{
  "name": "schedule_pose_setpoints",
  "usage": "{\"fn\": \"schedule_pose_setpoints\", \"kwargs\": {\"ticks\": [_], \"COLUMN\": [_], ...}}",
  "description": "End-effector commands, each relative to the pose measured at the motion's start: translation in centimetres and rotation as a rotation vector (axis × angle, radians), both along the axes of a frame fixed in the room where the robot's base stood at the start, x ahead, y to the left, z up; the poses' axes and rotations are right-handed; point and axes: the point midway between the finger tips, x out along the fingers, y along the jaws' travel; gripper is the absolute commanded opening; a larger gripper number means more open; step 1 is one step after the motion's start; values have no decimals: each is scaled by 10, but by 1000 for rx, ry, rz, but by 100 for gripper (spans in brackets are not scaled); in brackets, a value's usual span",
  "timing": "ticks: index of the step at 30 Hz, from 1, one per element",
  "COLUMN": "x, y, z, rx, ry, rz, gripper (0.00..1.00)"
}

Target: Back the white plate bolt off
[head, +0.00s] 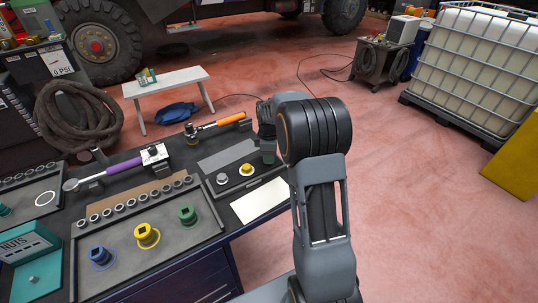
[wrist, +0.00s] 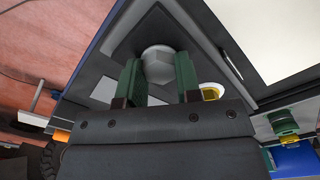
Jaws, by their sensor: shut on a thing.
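The pale grey-white hexagonal bolt head (wrist: 158,62) sits between the two green fingers of my gripper (wrist: 160,78) in the wrist view, standing on a dark grey plate. My gripper is shut on it. In the head view my gripper (head: 268,156) points down at the right end of the bench plate (head: 232,158), and the held bolt is hidden there by the fingers. A yellow bolt (head: 246,169) on a white ring and a grey bolt (head: 222,179) stand on the same panel to the left. The yellow one also shows in the wrist view (wrist: 210,94).
A white sheet (head: 260,201) lies in front of the panel. A tray (head: 172,252) with blue, yellow and green sockets is at the front left. A purple-handled wrench (head: 122,167) and an orange-handled tool (head: 229,120) lie behind.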

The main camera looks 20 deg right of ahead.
Motion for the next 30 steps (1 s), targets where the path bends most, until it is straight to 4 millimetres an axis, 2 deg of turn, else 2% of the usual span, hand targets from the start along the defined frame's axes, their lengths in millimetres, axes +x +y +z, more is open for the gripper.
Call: {"fn": "schedule_pose_setpoints", "kwargs": {"ticks": [1,18,30], "x": [-3,-3,-3], "y": [1,1,1], "z": [-5,-6,-7], "rx": [3,6,7], "ry": [12,15,15], "rz": [45,582,875], "gripper": [8,8,8]}}
